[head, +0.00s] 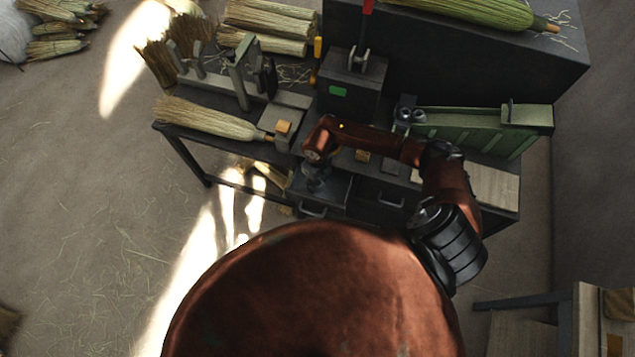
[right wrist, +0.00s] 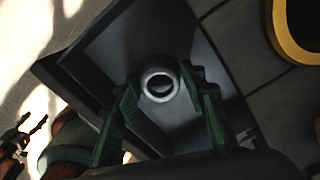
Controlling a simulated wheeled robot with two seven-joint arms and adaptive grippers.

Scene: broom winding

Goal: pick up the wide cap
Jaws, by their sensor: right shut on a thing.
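The wide cap (right wrist: 148,86) shows in the right wrist view as a pale grey ring with a dark centre. My right gripper (right wrist: 161,88) has its green fingers on both sides of the cap and is shut on it, above a dark open drawer (right wrist: 105,45). In the head view my right gripper (head: 317,178) is small and dark over the drawer, and the cap cannot be made out there. A small dark gripper on a copper arm, likely my left gripper (right wrist: 30,130), shows at the left edge of the right wrist view; its jaws are unclear.
The dark workbench (head: 225,160) carries a straw broom (head: 210,118), a box with a green patch (head: 350,85) and a green slatted fixture (head: 470,125). A yellow-rimmed round thing (right wrist: 278,30) is at the upper right of the wrist view. The floor at left is open, with straw scraps.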

